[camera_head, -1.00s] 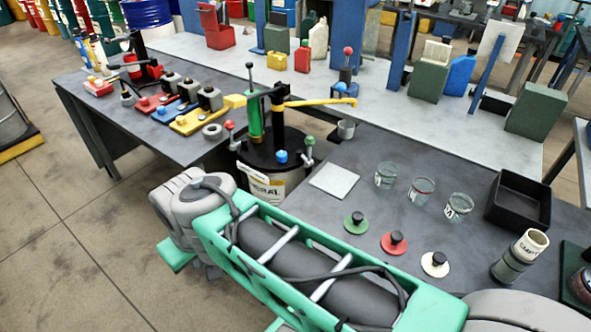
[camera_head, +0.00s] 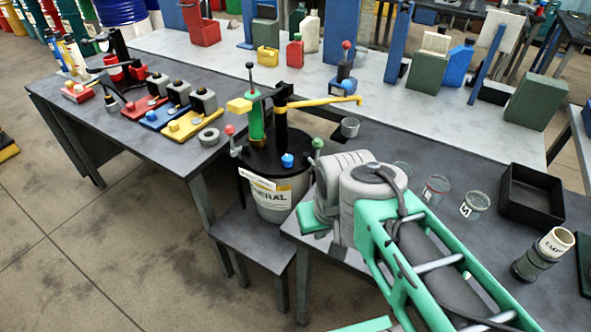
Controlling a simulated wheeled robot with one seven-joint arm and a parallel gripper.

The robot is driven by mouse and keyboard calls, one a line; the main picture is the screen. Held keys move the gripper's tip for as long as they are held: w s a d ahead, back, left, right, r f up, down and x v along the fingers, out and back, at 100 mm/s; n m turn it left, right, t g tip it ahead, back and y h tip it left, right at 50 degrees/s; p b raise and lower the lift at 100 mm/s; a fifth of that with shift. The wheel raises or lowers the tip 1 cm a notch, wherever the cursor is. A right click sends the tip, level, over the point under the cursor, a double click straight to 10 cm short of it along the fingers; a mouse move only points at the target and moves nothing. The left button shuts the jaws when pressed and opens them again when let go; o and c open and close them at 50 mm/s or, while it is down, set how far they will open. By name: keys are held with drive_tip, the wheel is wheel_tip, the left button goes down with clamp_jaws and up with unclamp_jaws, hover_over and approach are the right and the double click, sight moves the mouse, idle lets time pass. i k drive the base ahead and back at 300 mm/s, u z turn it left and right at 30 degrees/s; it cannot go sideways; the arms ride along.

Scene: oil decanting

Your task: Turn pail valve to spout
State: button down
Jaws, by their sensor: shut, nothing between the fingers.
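The white pail (camera_head: 268,199) with a black lid stands on a small grey stool, in the gap between two dark tables. On its lid are a green pump cylinder (camera_head: 256,124), a black post (camera_head: 280,118) and a yellow arm (camera_head: 325,101) reaching right. A red-knobbed fitting (camera_head: 230,131), a blue knob (camera_head: 288,160) and a green-knobbed fitting (camera_head: 318,144) sit around the lid. I cannot tell how the valve is set. My arm's grey joint covers part of the pail's right side. My gripper is not visible.
The right table holds glass jars (camera_head: 436,190), a black tray (camera_head: 531,195) and a cup (camera_head: 556,242). The left table holds coloured blocks and a grey ring (camera_head: 209,136). A small metal cup (camera_head: 350,127) stands behind the pail.

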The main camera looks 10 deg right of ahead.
sight(287, 160)
drive_tip(key=u, duration=0.05)
drive_tip(key=k, duration=0.4)
drive_tip(key=u, duration=0.95)
drive_tip(key=i, duration=0.75)
drive_tip(key=z, duration=1.1)
drive_tip(key=i, duration=0.35)
drive_tip(key=z, duration=0.25)
